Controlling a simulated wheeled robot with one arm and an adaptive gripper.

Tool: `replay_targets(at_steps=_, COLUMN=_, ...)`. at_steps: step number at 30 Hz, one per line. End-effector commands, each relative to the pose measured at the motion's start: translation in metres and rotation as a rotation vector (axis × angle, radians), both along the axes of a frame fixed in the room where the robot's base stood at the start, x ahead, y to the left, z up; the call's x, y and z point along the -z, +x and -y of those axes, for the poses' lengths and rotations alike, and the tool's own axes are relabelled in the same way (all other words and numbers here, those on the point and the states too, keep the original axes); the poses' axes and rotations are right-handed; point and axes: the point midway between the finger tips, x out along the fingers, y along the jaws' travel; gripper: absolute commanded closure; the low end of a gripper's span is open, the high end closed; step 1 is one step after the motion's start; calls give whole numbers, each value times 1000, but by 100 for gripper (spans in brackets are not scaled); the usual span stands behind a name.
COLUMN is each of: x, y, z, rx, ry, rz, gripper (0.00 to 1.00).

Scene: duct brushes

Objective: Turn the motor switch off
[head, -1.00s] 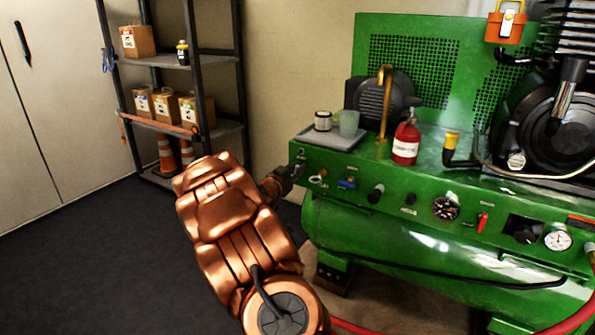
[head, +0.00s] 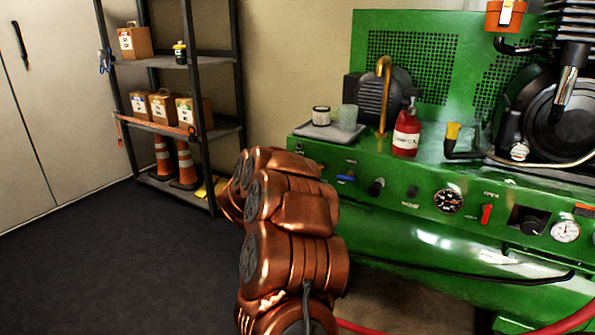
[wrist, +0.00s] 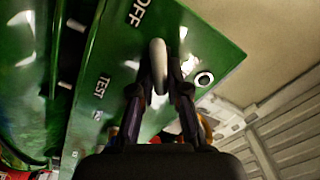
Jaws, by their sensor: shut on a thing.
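In the wrist view, my gripper (wrist: 159,78) is shut on a pale, rounded switch lever (wrist: 158,56), one finger on each side of it. The lever stands on the green panel (wrist: 205,35), with the word OFF (wrist: 138,12) above and to its left and the word TEST (wrist: 101,87) lower left. The lever's base is hidden behind the fingers. In the head view, my copper arm hides my gripper and the lever at the left end of the green compressor panel (head: 325,168).
The panel also carries a blue-handled valve (head: 346,178), black knobs, a red switch (head: 486,214) and gauges. A red bottle (head: 406,134) and a grey tray (head: 330,133) stand on top. A shelf rack (head: 187,61) is behind left. The dark floor at left is clear.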

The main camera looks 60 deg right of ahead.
Motion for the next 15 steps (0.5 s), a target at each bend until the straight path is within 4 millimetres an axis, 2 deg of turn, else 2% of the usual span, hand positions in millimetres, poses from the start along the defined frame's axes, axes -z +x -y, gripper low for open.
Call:
replay_targets(at_steps=2, x=9, y=2, z=-2, rx=-7, ry=12, rz=71, gripper=100)
replay_targets(at_steps=15, x=11, y=1, z=-1, rx=-6, ry=23, rz=435, gripper=100)
